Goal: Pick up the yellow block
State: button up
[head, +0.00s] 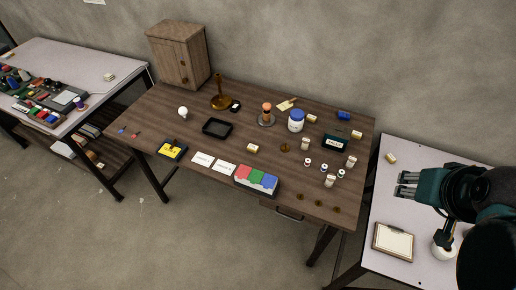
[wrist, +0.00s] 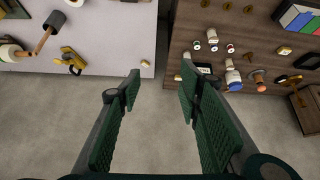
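My gripper (head: 404,185) is open and empty, above the white table at the right in the head view. In the wrist view its two dark green fingers stand wide apart (wrist: 160,82) with grey floor between them. A small pale yellow block (head: 390,158) lies on the white table near its far left corner. It also shows in the wrist view as a small block (wrist: 145,62) at the table edge, just beyond the left fingertip. A brighter yellow item with black parts (head: 172,150) lies at the front left of the wooden table; its exact shape is too small to tell.
The white table (head: 378,205) also bears a clipboard (head: 393,242) and a white round object (head: 443,246). White surface around the small block is clear.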

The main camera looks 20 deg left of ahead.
jog(key=w+a+r+n+g, duration=0.2)
jog(key=w+a+n, duration=0.2)
jog(key=w+a, duration=0.55)
jog(key=n+g+p, duration=0.3)
jog(key=n+g, duration=0.2)
jog(key=n, duration=0.8)
send_over(254, 147)
jog(key=d, duration=0.1)
notch_tip(254, 147, down, 22)
jog(key=shift+w+f, duration=0.1)
jog(key=shift+w, duration=0.05)
jog(key=shift+a+f, duration=0.4)
jog(key=shift+f, duration=0.1)
jog(key=shift+f, duration=1.2)
jog(key=shift+f, duration=0.1)
